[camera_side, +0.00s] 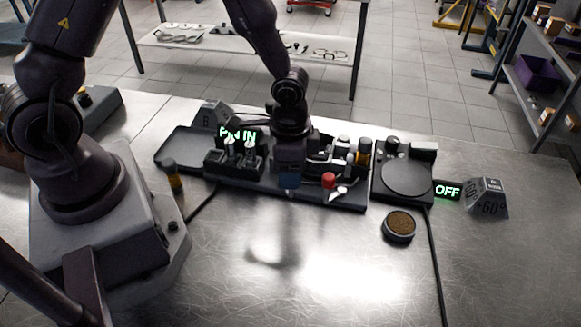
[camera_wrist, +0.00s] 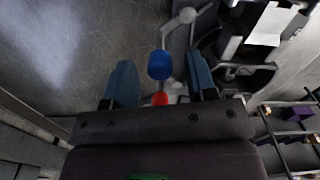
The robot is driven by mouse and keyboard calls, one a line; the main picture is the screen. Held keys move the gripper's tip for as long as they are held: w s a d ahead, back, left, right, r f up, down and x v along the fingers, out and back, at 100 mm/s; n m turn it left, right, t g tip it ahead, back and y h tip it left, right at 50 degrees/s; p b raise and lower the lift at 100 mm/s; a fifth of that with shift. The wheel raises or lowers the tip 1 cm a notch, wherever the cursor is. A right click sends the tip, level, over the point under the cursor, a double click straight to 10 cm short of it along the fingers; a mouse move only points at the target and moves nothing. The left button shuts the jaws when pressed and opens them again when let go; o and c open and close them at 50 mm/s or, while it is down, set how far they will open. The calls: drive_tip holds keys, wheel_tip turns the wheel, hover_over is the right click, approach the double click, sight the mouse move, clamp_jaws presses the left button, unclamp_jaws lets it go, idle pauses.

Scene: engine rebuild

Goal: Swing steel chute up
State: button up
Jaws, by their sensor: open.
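My gripper (camera_side: 289,184) hangs pointing down over the front of the dark machine base (camera_side: 350,205), left of a red knob (camera_side: 328,180). A small pale metal piece (camera_side: 338,192) lies just below that knob; I cannot tell for sure whether it is the steel chute. In the wrist view my gripper (camera_wrist: 159,60) is open, with blue fingers either side of a blue cap (camera_wrist: 160,66). The red knob (camera_wrist: 160,98) shows below the cap. A grey metal arm with a round end (camera_wrist: 186,16) lies beyond. Contact with the cap cannot be told.
A round dark plate (camera_side: 406,177) and an OFF sign (camera_side: 448,191) are to the right. A brown-topped puck (camera_side: 399,225) sits in front. A dark tray (camera_side: 180,150) and a lit-sign block (camera_side: 236,160) are left. The front bench is mostly clear.

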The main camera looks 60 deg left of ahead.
drive_tip(key=shift+f, duration=0.3)
drive_tip(key=c, duration=0.9)
drive_tip(key=shift+c, duration=0.2)
